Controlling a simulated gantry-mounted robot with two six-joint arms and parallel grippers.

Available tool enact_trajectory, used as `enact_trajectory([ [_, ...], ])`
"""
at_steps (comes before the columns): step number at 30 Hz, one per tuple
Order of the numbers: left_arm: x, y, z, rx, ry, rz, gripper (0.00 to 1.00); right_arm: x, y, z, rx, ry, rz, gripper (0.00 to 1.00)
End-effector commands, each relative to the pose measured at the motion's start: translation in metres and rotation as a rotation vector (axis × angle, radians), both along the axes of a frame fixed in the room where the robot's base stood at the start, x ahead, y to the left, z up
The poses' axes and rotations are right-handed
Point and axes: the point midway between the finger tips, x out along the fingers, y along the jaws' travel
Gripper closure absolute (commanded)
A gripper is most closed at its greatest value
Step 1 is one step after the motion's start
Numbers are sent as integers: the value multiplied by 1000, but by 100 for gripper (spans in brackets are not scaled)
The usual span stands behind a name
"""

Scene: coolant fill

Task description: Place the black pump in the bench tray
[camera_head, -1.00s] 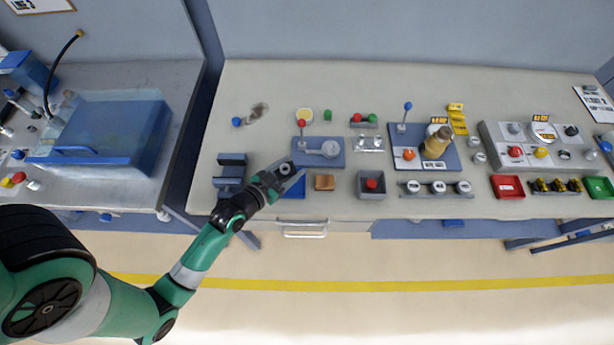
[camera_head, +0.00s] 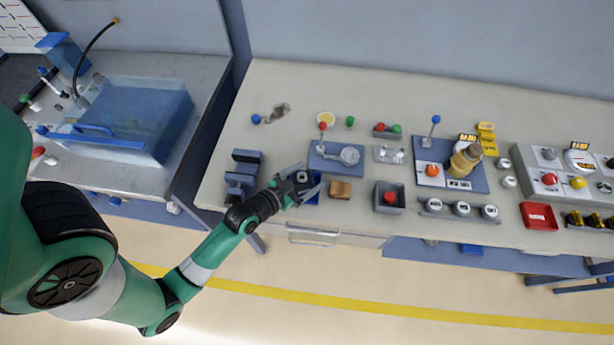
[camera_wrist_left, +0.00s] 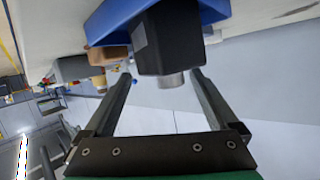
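The black pump (camera_wrist_left: 165,38) is a dark block with a silver cylindrical end. In the left wrist view it sits at the blue bench tray (camera_wrist_left: 107,20), partly inside its outline; whether it rests on the tray floor cannot be told. In the head view the tray (camera_head: 312,200) shows at the bench's front edge, mostly covered by my left gripper (camera_head: 305,183). The left gripper's fingers (camera_wrist_left: 160,76) are spread wide, with the pump between and beyond their tips and gaps on both sides. My right gripper is not in view.
A dark blue vise-like block (camera_head: 243,170) stands left of the gripper. A wooden block (camera_head: 340,189) and a grey box with a red button (camera_head: 390,197) stand to the right. A blue plate with a lever (camera_head: 335,157) lies behind. A drawer handle (camera_head: 313,233) is below the bench edge.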

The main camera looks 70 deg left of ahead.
Motion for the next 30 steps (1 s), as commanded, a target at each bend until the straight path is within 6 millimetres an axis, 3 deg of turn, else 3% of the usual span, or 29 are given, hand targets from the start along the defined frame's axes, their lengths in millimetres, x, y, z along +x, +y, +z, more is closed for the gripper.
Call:
enact_trajectory([
  [11, -6, -3, 5, -2, 1, 1, 7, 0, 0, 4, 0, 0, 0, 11],
  [18, -52, -23, 23, -3, 3, 2, 7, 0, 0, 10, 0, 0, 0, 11],
  [24, -89, -39, 35, -2, 2, 5, 7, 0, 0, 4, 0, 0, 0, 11],
  [30, -102, -47, 44, 0, -1, 0, 7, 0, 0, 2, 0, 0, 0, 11],
])
